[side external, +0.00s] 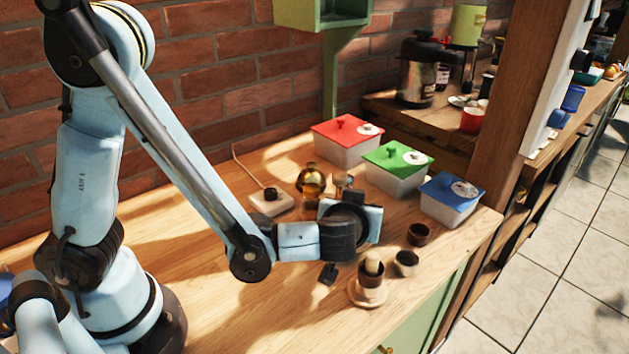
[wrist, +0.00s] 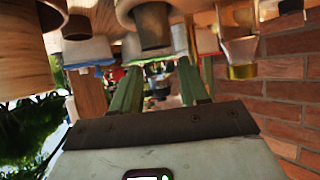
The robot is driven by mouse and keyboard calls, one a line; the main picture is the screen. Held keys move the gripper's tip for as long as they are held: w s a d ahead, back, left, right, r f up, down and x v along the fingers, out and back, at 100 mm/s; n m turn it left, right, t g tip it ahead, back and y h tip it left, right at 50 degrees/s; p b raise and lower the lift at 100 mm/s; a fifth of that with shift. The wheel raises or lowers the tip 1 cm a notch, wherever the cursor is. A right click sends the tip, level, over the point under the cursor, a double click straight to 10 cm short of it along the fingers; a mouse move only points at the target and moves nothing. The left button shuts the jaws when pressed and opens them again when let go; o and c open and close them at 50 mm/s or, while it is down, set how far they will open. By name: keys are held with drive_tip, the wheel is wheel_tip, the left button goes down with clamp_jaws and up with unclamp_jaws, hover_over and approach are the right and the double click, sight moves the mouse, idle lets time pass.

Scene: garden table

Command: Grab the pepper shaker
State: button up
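My gripper (side external: 372,222) is low over the wooden table, and its fingers are mostly hidden in the side view. In the wrist view, which looks upside down, its two green fingers (wrist: 160,68) are apart with nothing clearly held between them. I cannot tell for sure which item is the pepper shaker. A pale and brown cylinder (wrist: 152,27) shows just ahead of the fingers. A clear and gold container (wrist: 240,50) stands to its right in that view. In the side view, a small shaker-like item (side external: 342,181) stands just behind my gripper, partly hidden.
Red-lidded (side external: 345,155), green-lidded (side external: 390,180) and blue-lidded (side external: 441,211) boxes stand behind my gripper. A brown cup (side external: 419,235), another small cup (side external: 406,262) and a cup on a saucer (side external: 371,276) are nearby. The table's left is mostly clear.

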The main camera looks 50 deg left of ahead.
clamp_jaws()
drive_tip(key=shift+r, duration=0.15)
